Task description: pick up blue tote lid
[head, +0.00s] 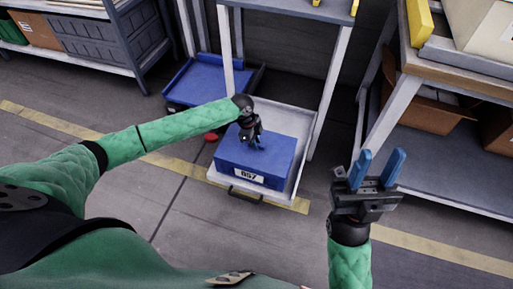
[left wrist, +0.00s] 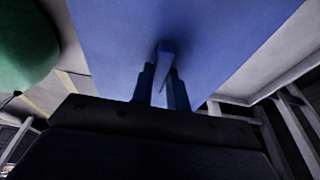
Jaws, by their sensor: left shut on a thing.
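A blue tote with its blue lid (head: 272,152) sits on a white-walled tray (head: 301,150) low in the middle of the head view; a label reading 057 is on its front. My left gripper (head: 257,145) is over the lid's top, shut on what looks like a small handle at its middle. In the left wrist view the gripper (left wrist: 164,85) is shut on a blue handle (left wrist: 167,48) against the flat blue lid (left wrist: 215,40). Whether the lid is apart from the tote cannot be told. My right gripper (head: 377,168) is open and empty, at the right, away from the tote.
Table legs (head: 330,90) stand beside the tray. Shelving with cardboard boxes (head: 430,110) is at the right. The floor in front is clear.

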